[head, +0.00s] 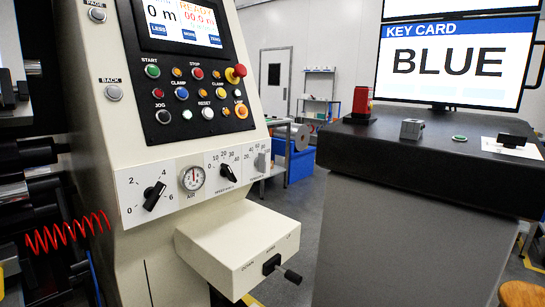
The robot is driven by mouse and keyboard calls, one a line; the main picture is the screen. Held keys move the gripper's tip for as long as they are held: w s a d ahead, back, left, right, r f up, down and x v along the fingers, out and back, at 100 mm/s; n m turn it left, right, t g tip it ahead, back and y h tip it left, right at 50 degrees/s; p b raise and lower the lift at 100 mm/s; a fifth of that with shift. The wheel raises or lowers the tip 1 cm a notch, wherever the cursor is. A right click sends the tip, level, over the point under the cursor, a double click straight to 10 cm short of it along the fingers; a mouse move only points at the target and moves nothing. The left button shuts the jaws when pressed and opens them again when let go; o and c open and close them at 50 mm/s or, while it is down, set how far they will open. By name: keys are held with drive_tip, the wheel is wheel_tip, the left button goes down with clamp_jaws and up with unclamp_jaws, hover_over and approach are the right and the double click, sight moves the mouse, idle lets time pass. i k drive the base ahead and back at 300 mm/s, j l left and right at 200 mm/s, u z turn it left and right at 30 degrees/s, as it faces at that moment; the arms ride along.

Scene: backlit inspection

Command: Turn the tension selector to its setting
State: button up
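A white dial strip (130,183) runs across the cream console below its button panel. At its left is a black knob (153,196) on a scale marked 0, 2, 4, 6, tilted toward the upper right. Right of a round air gauge (192,179) is a second black knob (228,173) on a scale from 0 to about 40, tilted to the upper left. At the right end is a grey knob (261,161), roughly upright, with small numbers around it. The captions under the knobs are too small to read surely, so I cannot tell which is the tension selector. My gripper is not in view.
A cream box with a black lever (277,268) juts out below the strip. A red mushroom button (236,74) sits above. A red coiled hose (68,233) hangs at left. A dark-topped counter (400,145) stands at right under a screen (455,62) reading KEY CARD BLUE. Floor between is clear.

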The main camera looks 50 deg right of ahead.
sight(260, 161)
drive_tip(key=k+l, duration=0.1)
drive_tip(key=l, duration=0.95)
drive_tip(key=k+l, duration=0.15)
drive_tip(key=l, duration=0.95)
drive_tip(key=k+u, duration=0.05)
